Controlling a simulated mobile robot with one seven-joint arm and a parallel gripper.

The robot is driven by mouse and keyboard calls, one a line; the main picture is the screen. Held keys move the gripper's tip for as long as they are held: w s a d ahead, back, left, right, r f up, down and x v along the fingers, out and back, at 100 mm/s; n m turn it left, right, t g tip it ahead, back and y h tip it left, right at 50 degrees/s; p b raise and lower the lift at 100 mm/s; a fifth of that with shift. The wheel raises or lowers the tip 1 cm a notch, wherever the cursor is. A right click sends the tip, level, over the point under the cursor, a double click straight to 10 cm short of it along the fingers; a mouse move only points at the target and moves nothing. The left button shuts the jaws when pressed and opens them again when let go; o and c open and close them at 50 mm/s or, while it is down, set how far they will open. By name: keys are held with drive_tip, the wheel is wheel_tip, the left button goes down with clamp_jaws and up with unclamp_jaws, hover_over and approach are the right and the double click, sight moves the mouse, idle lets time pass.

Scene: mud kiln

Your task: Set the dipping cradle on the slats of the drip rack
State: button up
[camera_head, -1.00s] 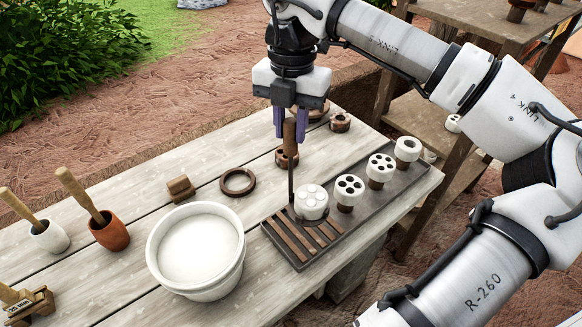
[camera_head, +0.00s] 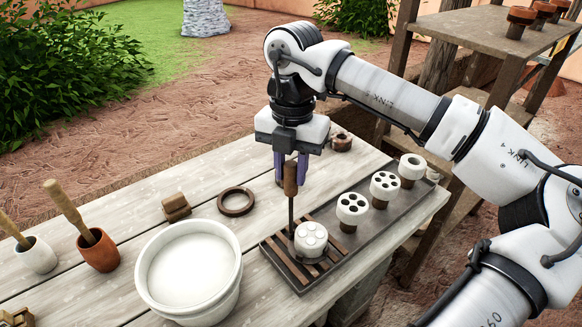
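The dipping cradle (camera_head: 290,180) has a brown wooden handle and a thin dark rod. The cradle stands upright over the slats of the drip rack (camera_head: 334,268), at the near end of a long dark tray. Its foot looks at or very close to slat height; contact is hidden by the white piece.
White holed pieces on brown stands, one of them (camera_head: 352,207), line the tray behind the slats. A large white bowl (camera_head: 188,268) is to the left.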

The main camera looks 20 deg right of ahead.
drive_tip(key=o, duration=0.4)
drive_tip(key=shift+c, duration=0.2)
drive_tip(key=shift+r, duration=0.15)
wheel_tip(320, 180, up, 12)
drive_tip(key=p, duration=0.8)
drive_tip(key=shift+w+d, duration=0.2)
drive_tip(key=shift+w, duration=0.05)
